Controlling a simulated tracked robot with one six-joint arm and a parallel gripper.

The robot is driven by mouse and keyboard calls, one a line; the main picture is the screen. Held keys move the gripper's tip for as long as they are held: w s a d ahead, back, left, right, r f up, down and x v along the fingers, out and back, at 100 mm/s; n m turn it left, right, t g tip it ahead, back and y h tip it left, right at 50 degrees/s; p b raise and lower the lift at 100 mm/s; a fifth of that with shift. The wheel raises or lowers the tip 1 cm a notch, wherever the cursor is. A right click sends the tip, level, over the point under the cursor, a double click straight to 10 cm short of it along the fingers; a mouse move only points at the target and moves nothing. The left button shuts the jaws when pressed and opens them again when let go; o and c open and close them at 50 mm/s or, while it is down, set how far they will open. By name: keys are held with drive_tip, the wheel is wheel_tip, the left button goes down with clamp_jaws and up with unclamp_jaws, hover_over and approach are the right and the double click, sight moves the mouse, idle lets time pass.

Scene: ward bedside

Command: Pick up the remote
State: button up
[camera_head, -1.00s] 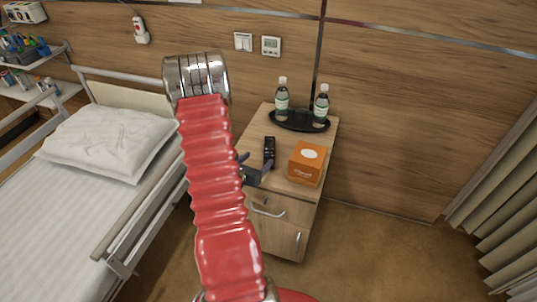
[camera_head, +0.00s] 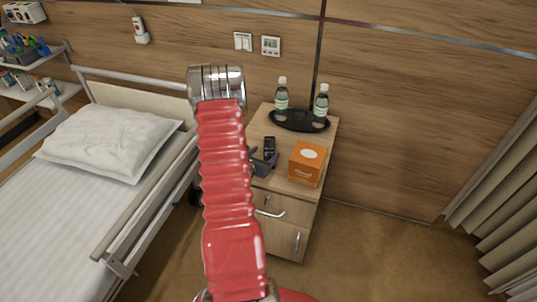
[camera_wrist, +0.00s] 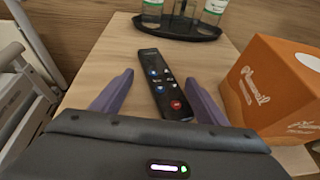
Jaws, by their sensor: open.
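The black remote (camera_head: 269,143) lies on the wooden top of the bedside cabinet, left of the orange box. In the wrist view the remote (camera_wrist: 162,82) lies lengthwise ahead of me, buttons up, with a red button at its near end. My gripper (camera_wrist: 158,88) is open, its two purple fingers on either side of the remote's near part, with nothing held. In the head view my gripper (camera_head: 265,155) is at the remote's near end and hides part of it. I cannot tell how high the fingers are above the cabinet top.
The orange box (camera_wrist: 270,90) stands close to the right finger. A black tray (camera_head: 299,121) with two bottles is at the back of the cabinet (camera_head: 262,126). The bed rail (camera_head: 150,203) runs along the left.

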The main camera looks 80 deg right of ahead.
sight(267, 153)
drive_tip(key=shift+x, duration=1.45)
drive_tip(key=shift+c, duration=0.4)
drive_tip(key=c, duration=1.3)
drive_tip(key=shift+c, duration=0.2)
drive_tip(key=shift+r, duration=0.15)
wheel_tip(267, 153, up, 10)
